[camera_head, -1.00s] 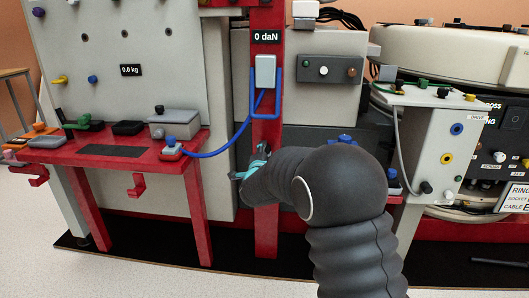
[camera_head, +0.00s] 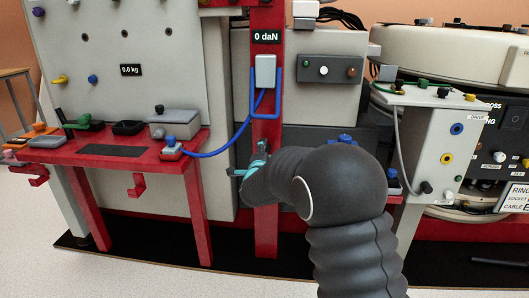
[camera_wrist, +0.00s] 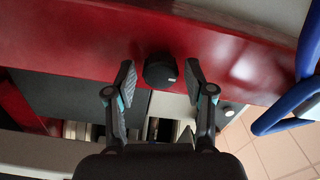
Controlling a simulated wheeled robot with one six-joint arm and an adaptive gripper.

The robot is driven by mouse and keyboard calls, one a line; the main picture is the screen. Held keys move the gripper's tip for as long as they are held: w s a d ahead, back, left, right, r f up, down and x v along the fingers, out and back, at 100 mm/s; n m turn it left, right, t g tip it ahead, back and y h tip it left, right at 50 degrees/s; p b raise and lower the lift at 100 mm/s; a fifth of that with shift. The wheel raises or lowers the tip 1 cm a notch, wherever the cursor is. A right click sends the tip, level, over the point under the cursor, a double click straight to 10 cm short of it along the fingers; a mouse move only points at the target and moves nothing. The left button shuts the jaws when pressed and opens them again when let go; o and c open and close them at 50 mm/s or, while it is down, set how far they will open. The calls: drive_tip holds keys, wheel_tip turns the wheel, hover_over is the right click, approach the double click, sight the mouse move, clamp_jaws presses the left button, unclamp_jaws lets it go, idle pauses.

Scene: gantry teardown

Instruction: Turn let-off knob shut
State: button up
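A round black knob (camera_wrist: 160,71) sits on a red beam in the wrist view. It looks like the let-off knob, but no label on it can be read. My gripper (camera_wrist: 159,82) is open, with one finger on each side of the knob and a visible gap to both. In the head view my gripper (camera_head: 251,170) is in front of the red upright post (camera_head: 266,225), below the grey box on it. The knob is hidden there.
A blue bar frame (camera_head: 281,95) surrounds the grey box on the post, and it shows right of my gripper in the wrist view (camera_wrist: 306,52). A blue hose (camera_head: 226,147) runs to the red bench (camera_head: 120,167) at left. A grey panel (camera_head: 428,150) stands at right.

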drive_tip(key=shift+s, duration=0.1)
drive_tip(key=s, duration=1.2)
drive_tip(key=shift+a, duration=0.2)
drive_tip(key=shift+w, duration=0.1)
